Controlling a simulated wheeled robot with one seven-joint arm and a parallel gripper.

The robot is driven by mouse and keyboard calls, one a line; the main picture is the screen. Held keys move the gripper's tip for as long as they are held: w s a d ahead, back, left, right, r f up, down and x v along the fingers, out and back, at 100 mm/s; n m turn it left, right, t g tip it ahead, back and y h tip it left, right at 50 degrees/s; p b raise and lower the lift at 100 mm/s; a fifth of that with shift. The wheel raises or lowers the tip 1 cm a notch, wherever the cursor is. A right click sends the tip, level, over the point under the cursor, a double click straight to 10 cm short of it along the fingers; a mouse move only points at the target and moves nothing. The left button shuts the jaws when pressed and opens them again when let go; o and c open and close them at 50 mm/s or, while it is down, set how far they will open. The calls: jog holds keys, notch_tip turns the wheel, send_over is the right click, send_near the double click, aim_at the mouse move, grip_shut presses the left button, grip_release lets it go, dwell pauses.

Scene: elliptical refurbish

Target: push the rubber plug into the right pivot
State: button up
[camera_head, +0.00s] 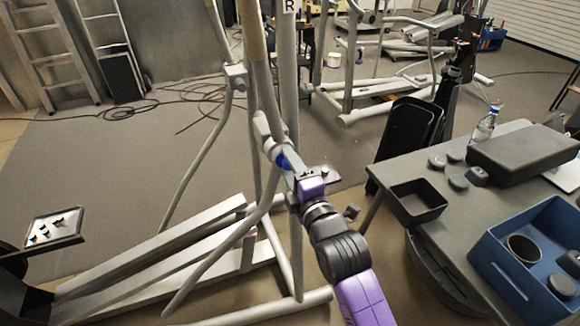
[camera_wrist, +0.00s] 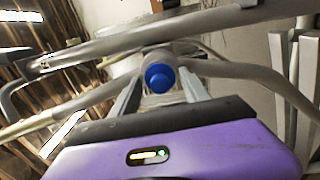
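The blue rubber plug (camera_head: 283,161) is at the near end of the grey right pivot (camera_head: 268,137) on the elliptical machine. In the wrist view the round blue plug (camera_wrist: 159,77) faces me, with the rim of the pivot (camera_wrist: 157,57) behind and above it. I cannot tell how deep the plug sits. My gripper (camera_head: 291,170) points at the plug from the near right. In the wrist view the fingers of my gripper (camera_wrist: 160,86) stand apart on either side of the plug, with gaps showing beside it.
Upright bars and handles of the elliptical (camera_head: 252,100) surround my gripper. A grey table (camera_head: 385,222) at the right carries a black open bin (camera_head: 418,202), a blue crate (camera_head: 490,262), a dark case and a water bottle (camera_head: 486,124). A small tray (camera_head: 72,234) is at the left.

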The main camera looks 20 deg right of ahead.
jog(key=shift+o, duration=0.7)
jog(key=s, duration=0.7)
jog(key=shift+s+b, duration=0.4)
